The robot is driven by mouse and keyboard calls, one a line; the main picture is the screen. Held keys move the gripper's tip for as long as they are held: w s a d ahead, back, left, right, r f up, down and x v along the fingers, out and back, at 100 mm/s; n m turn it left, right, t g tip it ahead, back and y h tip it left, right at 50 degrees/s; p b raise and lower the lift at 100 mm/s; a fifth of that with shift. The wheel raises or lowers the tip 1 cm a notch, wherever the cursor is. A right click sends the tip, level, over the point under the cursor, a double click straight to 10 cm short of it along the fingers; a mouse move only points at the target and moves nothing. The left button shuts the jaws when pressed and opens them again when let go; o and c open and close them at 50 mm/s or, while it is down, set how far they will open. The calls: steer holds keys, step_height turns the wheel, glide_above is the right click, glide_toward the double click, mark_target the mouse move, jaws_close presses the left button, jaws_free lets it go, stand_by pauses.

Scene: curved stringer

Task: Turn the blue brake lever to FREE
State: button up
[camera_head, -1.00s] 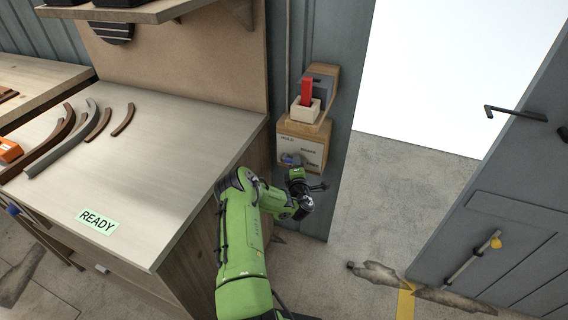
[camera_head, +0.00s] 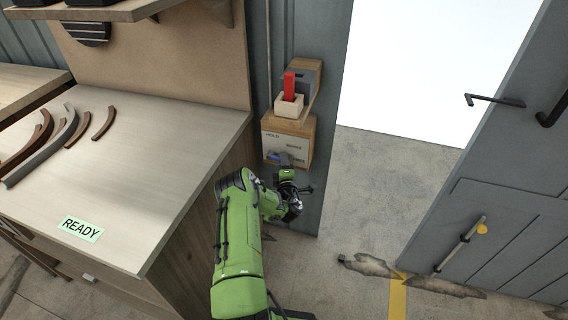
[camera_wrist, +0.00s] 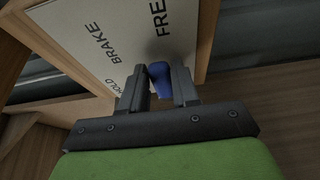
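The blue brake lever (camera_wrist: 160,83) sits between the two fingers of my gripper (camera_wrist: 160,92) in the wrist view. The fingers are close together with the lever filling most of the gap, and they look shut on it. Behind it is a white plate (camera_wrist: 97,35) marked HOLD, BRAKE and FREE; the lever's visible end is just below the word FREE. In the head view the lever (camera_head: 280,157) is small on the lower front of the wooden box (camera_head: 306,139), with my gripper (camera_head: 287,174) just below. Its pivot is hidden.
Above the plate, a red handle (camera_head: 289,85) stands in a pale holder (camera_head: 289,106). A workbench (camera_head: 150,150) with curved strips and a READY label is at left. A grey door (camera_head: 500,190) stands at right beside a bright opening.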

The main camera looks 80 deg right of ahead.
steer(key=o, duration=0.4)
steer(key=p+v, duration=0.4)
steer(key=v, duration=1.1)
steer(key=shift+s+a, duration=0.15)
steer(key=shift+a, duration=0.25)
steer(key=shift+f, duration=0.1)
